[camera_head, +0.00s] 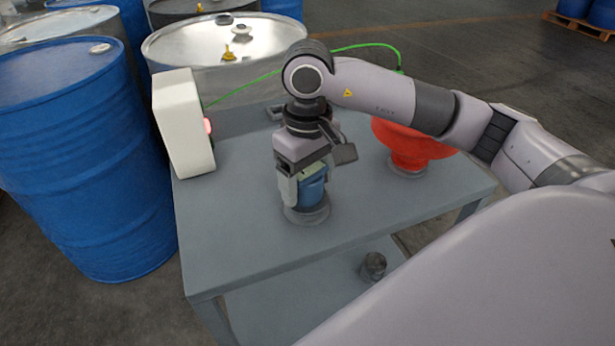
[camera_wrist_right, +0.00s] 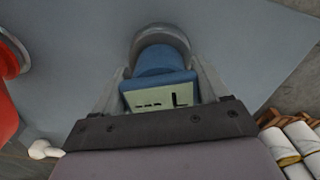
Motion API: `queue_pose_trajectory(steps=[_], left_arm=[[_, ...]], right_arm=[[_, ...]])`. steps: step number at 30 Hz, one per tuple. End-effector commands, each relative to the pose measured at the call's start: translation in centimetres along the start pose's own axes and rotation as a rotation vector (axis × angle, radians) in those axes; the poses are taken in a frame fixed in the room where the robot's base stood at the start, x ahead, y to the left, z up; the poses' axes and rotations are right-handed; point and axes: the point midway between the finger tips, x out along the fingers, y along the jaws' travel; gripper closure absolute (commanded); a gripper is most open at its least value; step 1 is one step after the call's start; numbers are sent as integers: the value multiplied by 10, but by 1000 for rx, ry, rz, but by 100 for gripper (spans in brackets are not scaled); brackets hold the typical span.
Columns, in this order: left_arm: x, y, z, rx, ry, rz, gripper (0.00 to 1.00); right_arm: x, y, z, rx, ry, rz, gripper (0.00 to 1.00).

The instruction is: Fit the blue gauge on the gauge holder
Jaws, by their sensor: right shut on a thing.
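The blue gauge (camera_head: 312,188) is between the fingers of my right gripper (camera_head: 304,190), which points down over the table. The gauge has a pale display face with dark marks, seen in the right wrist view (camera_wrist_right: 165,92). Its lower end is at a round grey holder (camera_head: 307,214) on the table top. The holder's curved rim also shows in the right wrist view (camera_wrist_right: 163,38), just beyond the gauge. I cannot tell whether the gauge is fully seated in it. My left gripper is not in view.
The grey table (camera_head: 240,245) has free room at its front left. A white box (camera_head: 184,122) with a red light stands at the back left. A red funnel-like object (camera_head: 408,148) stands behind my right arm. A small dark cylinder (camera_head: 373,266) is on the lower shelf. Blue drums (camera_head: 90,170) stand left.

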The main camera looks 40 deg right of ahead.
Motion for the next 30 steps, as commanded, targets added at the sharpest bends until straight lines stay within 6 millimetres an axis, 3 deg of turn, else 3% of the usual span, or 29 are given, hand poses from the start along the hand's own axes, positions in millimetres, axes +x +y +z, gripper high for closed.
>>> queue_pose_trajectory(steps=[6, 7, 9, 17, 23, 30], left_arm=[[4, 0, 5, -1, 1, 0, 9], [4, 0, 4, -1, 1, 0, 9], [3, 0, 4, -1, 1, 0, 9], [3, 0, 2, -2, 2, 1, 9], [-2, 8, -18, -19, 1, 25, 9], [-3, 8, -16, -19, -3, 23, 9]], right_arm=[[6, 0, 0, 0, 2, 0, 73], [5, 0, 0, 0, 2, 0, 19], [4, 0, 0, 0, 1, 0, 0], [5, 0, 0, 0, -1, 0, 0], [5, 0, 0, 0, -1, 0, 0], [-43, 0, -1, 0, 5, 1, 0]])
